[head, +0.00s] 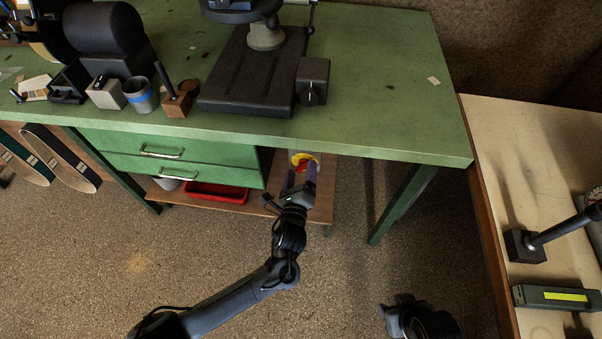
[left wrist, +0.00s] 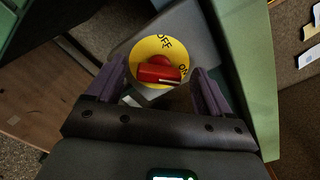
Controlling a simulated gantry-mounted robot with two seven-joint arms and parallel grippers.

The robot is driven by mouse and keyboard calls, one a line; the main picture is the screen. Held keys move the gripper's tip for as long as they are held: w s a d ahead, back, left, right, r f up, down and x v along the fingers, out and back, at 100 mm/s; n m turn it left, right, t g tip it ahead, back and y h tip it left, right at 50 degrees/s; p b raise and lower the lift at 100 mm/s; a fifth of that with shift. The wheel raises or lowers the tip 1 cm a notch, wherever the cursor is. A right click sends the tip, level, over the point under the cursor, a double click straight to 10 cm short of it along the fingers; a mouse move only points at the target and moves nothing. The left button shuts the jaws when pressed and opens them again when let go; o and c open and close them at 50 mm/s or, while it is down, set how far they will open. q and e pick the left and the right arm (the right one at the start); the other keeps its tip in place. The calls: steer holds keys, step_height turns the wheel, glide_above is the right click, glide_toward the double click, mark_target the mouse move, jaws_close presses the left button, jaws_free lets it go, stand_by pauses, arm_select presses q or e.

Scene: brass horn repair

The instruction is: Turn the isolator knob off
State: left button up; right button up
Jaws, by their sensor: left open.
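The isolator knob (head: 301,167) is red on a round yellow plate (head: 297,156), on a grey box below the green bench's front edge. In the left wrist view the red knob (left wrist: 157,71) has a wide bar lying nearly level, with a white mark towards its right end. The yellow plate (left wrist: 143,50) reads OFF at the top and ON at the right. My left gripper (head: 300,178) is open, its purple fingers on either side of the knob; I cannot tell whether they touch it. My right gripper (head: 392,307) is low in the head view, away from the knob.
The green bench top (head: 390,60) overhangs the knob, with drawers (head: 180,150) to the left and a bench leg (head: 402,205) to the right. A lower shelf (head: 322,205) holds a red tray (head: 217,193). A pale table (head: 535,130) stands at the right.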

arm_select(q)
steer(key=shift+w, duration=0.5)
steer(key=c, duration=1)
steer(key=shift+c, duration=0.2)
